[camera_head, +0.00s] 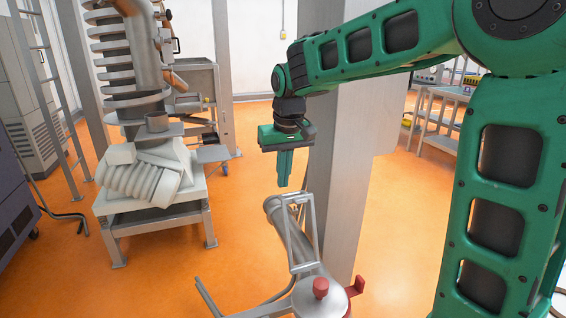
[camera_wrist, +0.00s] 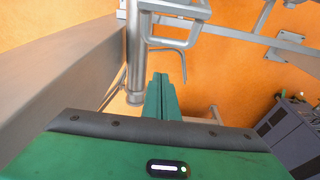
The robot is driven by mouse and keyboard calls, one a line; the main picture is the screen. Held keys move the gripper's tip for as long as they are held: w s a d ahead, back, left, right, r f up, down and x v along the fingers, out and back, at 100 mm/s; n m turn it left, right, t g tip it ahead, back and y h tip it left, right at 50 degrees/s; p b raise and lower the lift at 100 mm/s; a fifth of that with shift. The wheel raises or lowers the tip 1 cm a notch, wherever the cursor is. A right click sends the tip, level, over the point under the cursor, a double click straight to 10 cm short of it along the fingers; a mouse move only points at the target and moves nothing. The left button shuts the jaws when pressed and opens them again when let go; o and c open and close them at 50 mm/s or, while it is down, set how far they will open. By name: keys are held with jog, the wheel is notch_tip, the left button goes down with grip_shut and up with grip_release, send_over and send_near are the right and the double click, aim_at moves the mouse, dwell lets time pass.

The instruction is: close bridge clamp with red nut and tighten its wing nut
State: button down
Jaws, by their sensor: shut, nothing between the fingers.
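The red nut (camera_head: 321,288) stands on top of a grey rounded lid or housing (camera_head: 305,300) at the bottom of the head view. A grey U-shaped bar frame (camera_head: 314,232), which looks like the bridge clamp, rises above it beside a slanted grey pipe (camera_head: 273,207). Whether the clamp is seated is not clear. My gripper (camera_head: 284,186) points down just above the pipe's upper end, shut and empty. In the wrist view its green fingers (camera_wrist: 160,76) are together, close beside the pipe (camera_wrist: 134,60), with a bar frame (camera_wrist: 178,38) beyond. The red nut is out of that view.
A thick grey post (camera_head: 345,170) stands close behind my gripper. A red bracket (camera_head: 355,287) sits right of the nut. A spiral-column machine (camera_head: 150,203) is at left on a metal stand, and a cart (camera_head: 443,115) is at back right. Orange floor (camera_head: 245,230) lies open between.

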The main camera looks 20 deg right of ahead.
jog(key=shift+s+r, duration=0.15)
jog(key=shift+s, duration=1.8)
jog(key=shift+s+r, duration=0.1)
